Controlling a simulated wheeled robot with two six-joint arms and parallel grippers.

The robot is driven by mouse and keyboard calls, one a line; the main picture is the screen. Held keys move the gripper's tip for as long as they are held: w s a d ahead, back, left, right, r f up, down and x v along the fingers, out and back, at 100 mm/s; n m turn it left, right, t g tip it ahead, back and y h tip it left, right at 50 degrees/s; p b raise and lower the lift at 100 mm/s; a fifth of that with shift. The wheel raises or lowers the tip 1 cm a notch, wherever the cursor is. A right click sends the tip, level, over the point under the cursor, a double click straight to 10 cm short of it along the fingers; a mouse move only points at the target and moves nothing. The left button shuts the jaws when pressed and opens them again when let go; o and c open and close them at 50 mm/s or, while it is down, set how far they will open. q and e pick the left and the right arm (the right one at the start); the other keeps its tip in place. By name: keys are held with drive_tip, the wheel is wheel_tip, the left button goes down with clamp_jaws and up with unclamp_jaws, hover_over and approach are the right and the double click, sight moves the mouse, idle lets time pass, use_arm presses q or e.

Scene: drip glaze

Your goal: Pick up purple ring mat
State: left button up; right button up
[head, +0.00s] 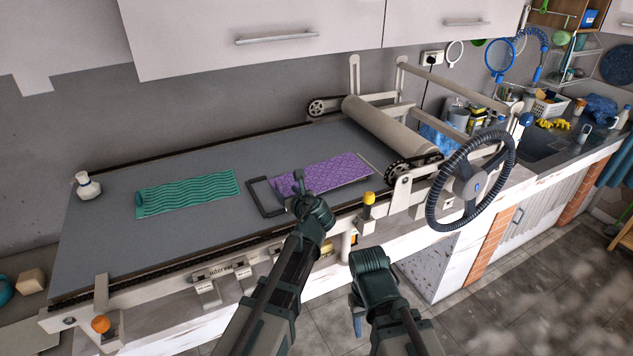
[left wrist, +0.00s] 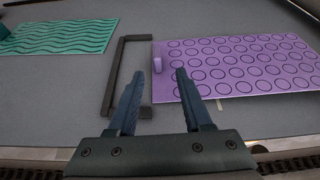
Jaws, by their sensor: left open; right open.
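A black open frame (head: 256,198) lies just left of the purple mat. A large roller (head: 388,126) and a dark handwheel (head: 470,187) stand to the right.

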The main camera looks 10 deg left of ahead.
sight(280, 187)
use_arm(q)
drive_tip(key=shift+b+x, duration=0.4)
drive_tip(key=shift+x, duration=1.3)
drive_tip(key=b+x, duration=0.1)
drive_tip(key=x, duration=0.4)
drive_tip(key=shift+w+a+r+b, duration=0.1)
drive_tip(key=shift+a+b, duration=0.2)
drive_tip(key=shift+r, duration=0.1)
clamp_jaws()
